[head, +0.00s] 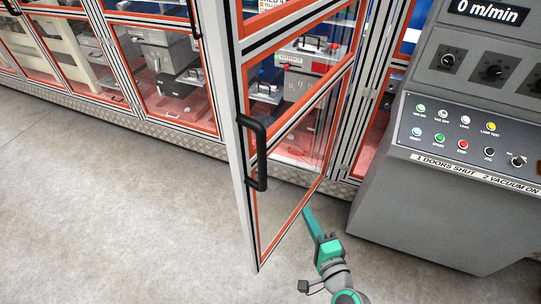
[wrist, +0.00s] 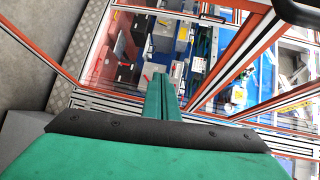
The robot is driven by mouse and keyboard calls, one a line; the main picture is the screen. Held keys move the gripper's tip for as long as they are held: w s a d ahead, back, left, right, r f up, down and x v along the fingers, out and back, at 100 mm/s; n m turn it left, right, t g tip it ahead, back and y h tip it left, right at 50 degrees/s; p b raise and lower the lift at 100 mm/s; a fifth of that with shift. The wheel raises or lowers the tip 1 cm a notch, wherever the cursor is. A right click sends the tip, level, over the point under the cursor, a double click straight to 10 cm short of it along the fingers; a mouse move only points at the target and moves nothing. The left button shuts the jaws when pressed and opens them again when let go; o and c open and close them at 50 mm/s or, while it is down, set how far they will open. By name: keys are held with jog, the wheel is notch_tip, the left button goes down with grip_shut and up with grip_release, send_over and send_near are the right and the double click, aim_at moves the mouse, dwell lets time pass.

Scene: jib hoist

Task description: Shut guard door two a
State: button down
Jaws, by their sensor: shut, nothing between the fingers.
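A clear-panelled guard door (head: 237,170) with an orange and white frame stands open, swung out from the machine enclosure over the floor. I cannot read a label that names it two a. Its black bar handle (head: 260,155) is near the free edge. My gripper (head: 307,212) is shut and empty, low beside the door's bottom rail, on the side towards the console. I cannot tell whether it touches the door. In the wrist view the closed green fingers (wrist: 160,88) point at the enclosure, and orange-framed panels show around them.
A grey control console (head: 450,190) with buttons and knobs stands close on the right of my arm. Other enclosure panels (head: 165,80) run along the back left. The grey floor (head: 130,210) left of the door is clear.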

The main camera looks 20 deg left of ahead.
notch_tip(320, 180, up, 20)
jog(key=s+d+n+g+y, duration=0.1)
jog(key=s+n+g+y, duration=0.1)
jog(key=n+g+y, duration=0.65)
jog(key=x, duration=1.3)
jog(key=shift+a+m+h, duration=0.35)
jog(key=shift+a+m, duration=0.05)
jog(key=shift+m, duration=0.05)
jog(key=shift+w+a+f, duration=0.1)
jog(key=shift+f, duration=0.05)
